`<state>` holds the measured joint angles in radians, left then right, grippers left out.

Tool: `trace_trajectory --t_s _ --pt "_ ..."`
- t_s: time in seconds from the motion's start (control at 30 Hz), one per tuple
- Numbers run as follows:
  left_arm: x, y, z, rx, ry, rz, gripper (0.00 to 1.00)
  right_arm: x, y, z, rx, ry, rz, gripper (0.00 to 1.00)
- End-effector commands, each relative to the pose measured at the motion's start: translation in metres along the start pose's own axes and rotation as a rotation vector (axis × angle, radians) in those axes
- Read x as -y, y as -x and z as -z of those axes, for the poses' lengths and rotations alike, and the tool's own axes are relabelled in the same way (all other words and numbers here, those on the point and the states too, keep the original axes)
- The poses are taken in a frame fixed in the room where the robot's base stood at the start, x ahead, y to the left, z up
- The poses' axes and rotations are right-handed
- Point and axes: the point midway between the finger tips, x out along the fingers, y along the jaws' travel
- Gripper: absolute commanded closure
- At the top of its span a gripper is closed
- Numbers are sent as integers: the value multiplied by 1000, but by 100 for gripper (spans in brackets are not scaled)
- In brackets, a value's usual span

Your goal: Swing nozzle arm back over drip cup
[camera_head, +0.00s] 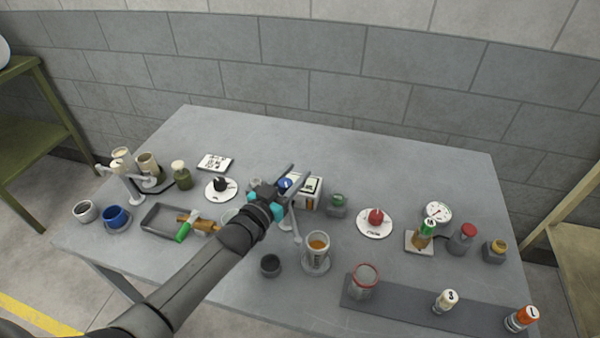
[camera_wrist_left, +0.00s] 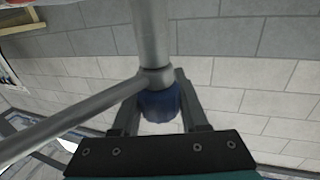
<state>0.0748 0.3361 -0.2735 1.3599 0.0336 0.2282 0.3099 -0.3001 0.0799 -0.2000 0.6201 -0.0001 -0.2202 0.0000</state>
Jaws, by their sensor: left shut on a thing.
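My left gripper (camera_head: 288,178) reaches over the middle of the table and is shut on a blue knob (camera_wrist_left: 160,104). In the left wrist view the knob sits between the fingers, just under a grey collar where a thick post (camera_wrist_left: 150,40) and a thinner grey nozzle arm (camera_wrist_left: 75,125) meet. In the head view the knob (camera_head: 285,183) shows between the fingers, and a pale arm (camera_head: 297,228) shows beside my wrist; the gripper hides the rest. A cup with amber contents (camera_head: 318,243) stands just right of it. A small dark cup (camera_head: 270,265) stands in front; which is the drip cup, I cannot tell.
Another nozzle stand (camera_head: 128,180) with cups is at the left, near a blue cup (camera_head: 116,216). A red knob on a white plate (camera_head: 375,220), a gauge (camera_head: 438,212) and a dark mat (camera_head: 410,305) are right.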

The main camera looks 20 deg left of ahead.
Motion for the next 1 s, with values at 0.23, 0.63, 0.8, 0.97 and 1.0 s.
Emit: trace_trajectory --t_s 0.23,0.63,0.8,0.97,1.0 --pt "-3 -1 3 -5 -2 -73 100 0 -3 0 0 0 0 100" --pt "-3 0 2 -3 1 -76 50 0 -3 0 0 0 0 100" --pt "-3 0 1 -1 1 -75 31 0 -3 0 0 0 0 100" --pt "-3 0 1 1 1 -75 26 0 -3 0 0 0 0 100" --pt "-3 0 1 1 1 -75 26 0 -3 0 0 0 0 100"
